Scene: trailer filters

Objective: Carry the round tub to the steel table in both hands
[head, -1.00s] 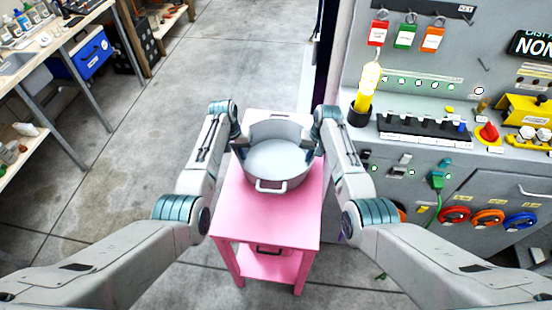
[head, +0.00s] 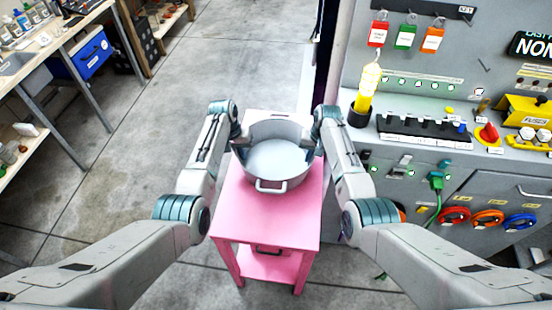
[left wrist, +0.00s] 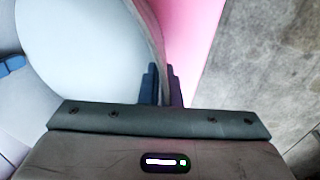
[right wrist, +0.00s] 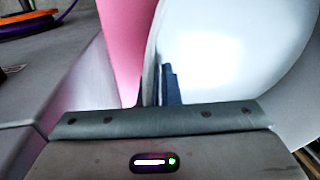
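The round tub (head: 276,158) is a light grey, wide, open vessel with a handle on its near side. It stands upright and looks empty on a pink cart (head: 266,213). My left gripper (head: 240,145) is at the tub's left rim; in the left wrist view its narrow fingers (left wrist: 163,88) are close together with the tub wall (left wrist: 150,35) between them. My right gripper (head: 318,147) is at the right rim; in the right wrist view its fingers (right wrist: 160,88) likewise pinch the wall (right wrist: 153,45). I cannot tell which surface is the steel table.
A grey panel cabinet (head: 440,185) with a yellow lamp (head: 367,90) and coloured reels stands close on the right. A workbench (head: 60,38) with bottles and a blue box (head: 84,55) is at the upper left. Concrete floor (head: 140,120) between bench and cart is clear.

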